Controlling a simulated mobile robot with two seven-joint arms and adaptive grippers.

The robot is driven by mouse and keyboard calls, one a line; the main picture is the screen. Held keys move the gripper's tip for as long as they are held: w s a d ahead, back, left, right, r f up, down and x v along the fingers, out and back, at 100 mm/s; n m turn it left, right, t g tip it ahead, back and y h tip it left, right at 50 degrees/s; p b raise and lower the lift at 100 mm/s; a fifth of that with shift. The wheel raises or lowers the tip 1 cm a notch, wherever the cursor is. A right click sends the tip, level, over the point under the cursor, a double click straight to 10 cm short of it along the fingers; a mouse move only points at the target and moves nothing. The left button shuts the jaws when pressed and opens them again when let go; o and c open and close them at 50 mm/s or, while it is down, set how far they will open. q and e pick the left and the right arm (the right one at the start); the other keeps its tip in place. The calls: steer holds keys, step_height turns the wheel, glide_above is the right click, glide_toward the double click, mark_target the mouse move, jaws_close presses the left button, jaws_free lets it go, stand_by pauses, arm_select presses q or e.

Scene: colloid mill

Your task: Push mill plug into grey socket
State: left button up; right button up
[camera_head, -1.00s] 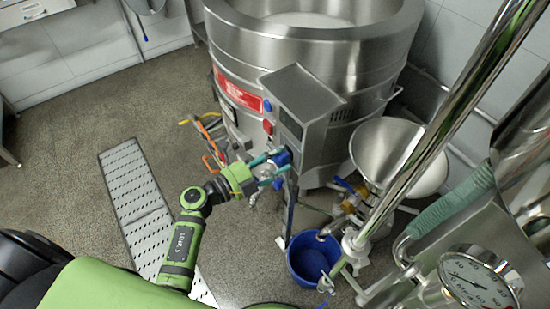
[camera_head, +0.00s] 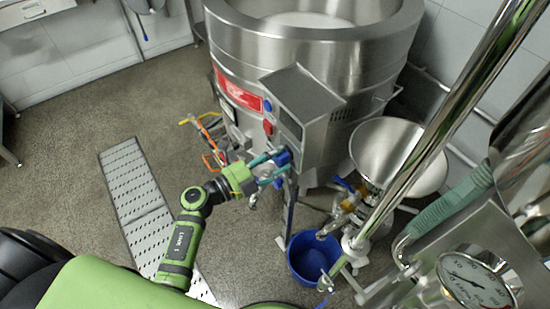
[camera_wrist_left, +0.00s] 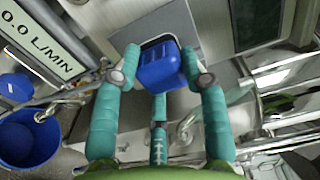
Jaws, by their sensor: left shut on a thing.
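The blue mill plug (camera_head: 283,158) is at the lower front of the steel control box (camera_head: 301,112). My left gripper (camera_head: 279,164), with teal fingers, is shut on it. In the left wrist view, the plug (camera_wrist_left: 158,68) sits between the two outer fingertips, in front of a grey metal face. I cannot make out the grey socket separately, nor tell whether the plug touches or enters it. My right gripper is not in view.
A large steel vat (camera_head: 315,55) stands behind the box. A blue bucket (camera_head: 311,263) stands on the floor below, beside a steel funnel (camera_head: 398,157). A shiny pipe (camera_head: 450,105) crosses the right side. Open floor lies at left around a drain grate (camera_head: 135,190).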

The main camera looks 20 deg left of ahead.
arm_select(q)
steer(key=shift+w+d, duration=0.25)
steer(key=shift+w, duration=0.1)
steer(key=o, duration=1.1)
steer(key=shift+o, duration=0.2)
steer(key=v, duration=1.2)
